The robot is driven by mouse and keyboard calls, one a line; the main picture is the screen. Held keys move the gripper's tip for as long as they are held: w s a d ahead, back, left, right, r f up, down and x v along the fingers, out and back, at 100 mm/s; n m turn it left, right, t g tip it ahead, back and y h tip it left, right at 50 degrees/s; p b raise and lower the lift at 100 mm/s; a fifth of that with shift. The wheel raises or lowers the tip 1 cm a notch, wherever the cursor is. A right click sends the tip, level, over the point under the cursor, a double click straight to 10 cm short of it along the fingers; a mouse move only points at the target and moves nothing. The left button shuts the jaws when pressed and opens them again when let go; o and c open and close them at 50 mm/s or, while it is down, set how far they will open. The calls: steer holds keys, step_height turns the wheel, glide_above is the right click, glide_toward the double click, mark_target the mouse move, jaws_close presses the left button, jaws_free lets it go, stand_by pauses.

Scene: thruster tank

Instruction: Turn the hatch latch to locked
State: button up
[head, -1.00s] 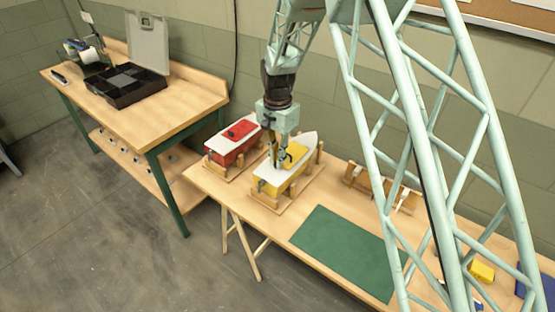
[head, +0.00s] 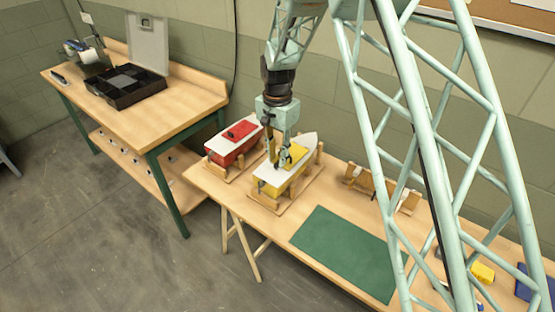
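A yellow model boat (head: 270,188) with a white deck sits in a wooden cradle on the long bench. My gripper (head: 277,164) points down over its deck, with the fingertips at or just above the hatch area. The fingers look a little apart, but whether they hold anything is too small to tell. The hatch latch cannot be made out; my gripper covers that part of the deck. A red model boat (head: 225,152) with a white deck and a red hatch stands in its own cradle to the left.
A green mat (head: 345,252) lies on the bench in front. A wooden rack (head: 408,200) stands at the back, right of the yellow boat. A yellow block (head: 482,272) is at the far right. A side table at left holds an open black organizer (head: 135,95).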

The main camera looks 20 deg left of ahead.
mark_target(277, 162)
step_height(277, 162, up, 10)
steer(key=shift+r, duration=0.25)
stand_by(0.4)
stand_by(0.4)
steer(key=s+d+r+n+t+b, duration=0.1)
steer(key=s+d+r, duration=0.7)
steer(key=d+r, duration=0.45)
steer(key=s+d+r+n+t+b, duration=0.1)
steer(key=s+d+r+b, duration=0.1)
steer(key=s+d+r, duration=1)
steer(key=s+d+f+n+t+b, duration=0.1)
steer(key=s+d, duration=0.8)
steer(key=s, duration=0.4)
steer(key=s+d+f+n+t+b, duration=0.1)
steer(key=s+d, duration=0.9)
steer(key=s, duration=0.3)
steer(key=shift+s+f, duration=0.15)
steer(key=shift+f, duration=0.2)
